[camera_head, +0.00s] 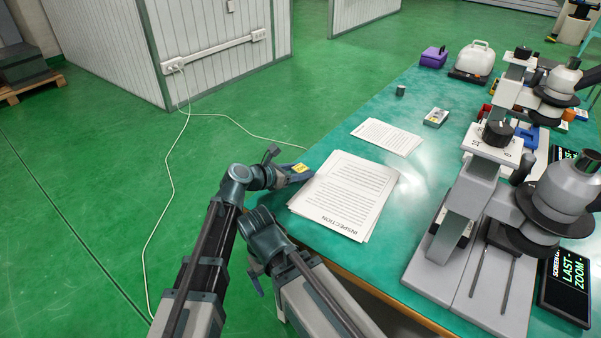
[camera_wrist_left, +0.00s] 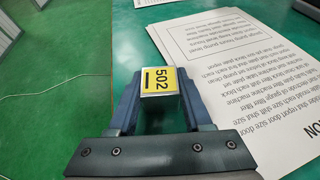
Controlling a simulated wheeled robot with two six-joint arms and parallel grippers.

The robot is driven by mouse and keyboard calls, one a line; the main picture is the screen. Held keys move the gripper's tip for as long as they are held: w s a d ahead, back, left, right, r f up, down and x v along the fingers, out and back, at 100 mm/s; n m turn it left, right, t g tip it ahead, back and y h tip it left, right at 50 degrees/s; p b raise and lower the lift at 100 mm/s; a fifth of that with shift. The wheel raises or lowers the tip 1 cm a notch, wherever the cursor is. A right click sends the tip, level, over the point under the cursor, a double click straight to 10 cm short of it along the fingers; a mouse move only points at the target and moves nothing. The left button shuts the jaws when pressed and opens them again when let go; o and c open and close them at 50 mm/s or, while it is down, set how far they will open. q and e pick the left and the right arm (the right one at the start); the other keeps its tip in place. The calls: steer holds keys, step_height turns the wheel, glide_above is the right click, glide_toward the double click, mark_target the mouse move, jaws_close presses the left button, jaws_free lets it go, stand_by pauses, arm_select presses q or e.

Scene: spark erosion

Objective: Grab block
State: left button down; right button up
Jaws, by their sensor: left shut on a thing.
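The block (camera_wrist_left: 159,82) is small and metallic with a yellow label reading 502 on top. My left gripper (camera_wrist_left: 158,95) is shut on it, one finger on each side, in the left wrist view. In the head view the yellow label of the block (camera_head: 300,168) shows at the tip of my left gripper (camera_head: 295,173), at the left edge of the green table (camera_head: 350,250). The block is close beside the printed sheets; whether it touches the table I cannot tell. My right arm bends at the bottom of the head view, and its fingers do not show.
A stack of inspection sheets (camera_head: 345,195) lies right of the left gripper, with smaller sheets (camera_head: 388,136) beyond. A small dark block (camera_head: 400,90) and a grey box (camera_head: 436,117) stand farther back. Microscopes (camera_head: 490,240) fill the right side. A cable crosses the floor at left.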

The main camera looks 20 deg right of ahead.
mark_target(300, 168)
arm_select(q)
step_height(300, 168, up, 10)
steer(key=p, duration=1)
